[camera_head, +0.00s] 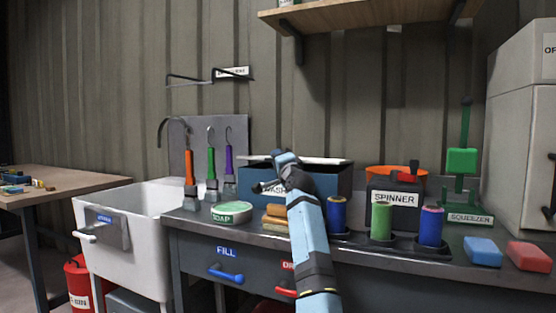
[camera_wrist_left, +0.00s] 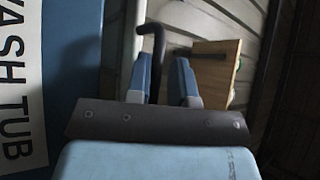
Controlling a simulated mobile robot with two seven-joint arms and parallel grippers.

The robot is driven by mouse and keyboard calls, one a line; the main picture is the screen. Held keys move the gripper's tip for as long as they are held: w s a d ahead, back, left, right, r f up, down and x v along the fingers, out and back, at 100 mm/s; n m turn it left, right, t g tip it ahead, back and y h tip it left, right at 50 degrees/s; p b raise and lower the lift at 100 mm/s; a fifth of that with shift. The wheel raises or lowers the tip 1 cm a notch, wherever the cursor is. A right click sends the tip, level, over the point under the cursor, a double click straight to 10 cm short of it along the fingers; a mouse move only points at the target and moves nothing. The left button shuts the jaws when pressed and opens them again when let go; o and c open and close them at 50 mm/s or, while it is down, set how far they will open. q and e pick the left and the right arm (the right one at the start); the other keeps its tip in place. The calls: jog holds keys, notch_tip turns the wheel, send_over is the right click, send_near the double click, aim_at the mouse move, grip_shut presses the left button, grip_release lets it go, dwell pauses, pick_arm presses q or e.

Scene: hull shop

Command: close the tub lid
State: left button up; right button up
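The blue wash tub (camera_head: 330,183) stands on the bench against the back wall. Its pale lid (camera_head: 322,160) shows as a thin, nearly edge-on strip along the top; I cannot tell whether it rests fully on the rim. My left gripper (camera_head: 285,158) is at the tub's top front, its arm covering part of the tub and label. In the left wrist view, the tub's label (camera_wrist_left: 15,90) is close at the left. The left gripper's fingers (camera_wrist_left: 166,80) are apart, with a dark bent handle (camera_wrist_left: 155,45) at or between them; contact is unclear. My right gripper is out of view.
A wooden shelf (camera_head: 370,22) is above.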

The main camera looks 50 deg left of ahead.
pick_arm(q)
jog(key=shift+d+f, duration=0.2)
jog(key=shift+d, duration=0.1)
jog(key=p+v, duration=0.1)
jog(key=v, duration=1.1)
jog(key=shift+s+d+p, duration=0.15)
jog(key=shift+d+p, duration=0.1)
jog(key=shift+p, duration=0.15)
jog(key=shift+s+d, duration=0.1)
jog(key=shift+d, duration=0.15)
jog(key=shift+f, duration=0.1)
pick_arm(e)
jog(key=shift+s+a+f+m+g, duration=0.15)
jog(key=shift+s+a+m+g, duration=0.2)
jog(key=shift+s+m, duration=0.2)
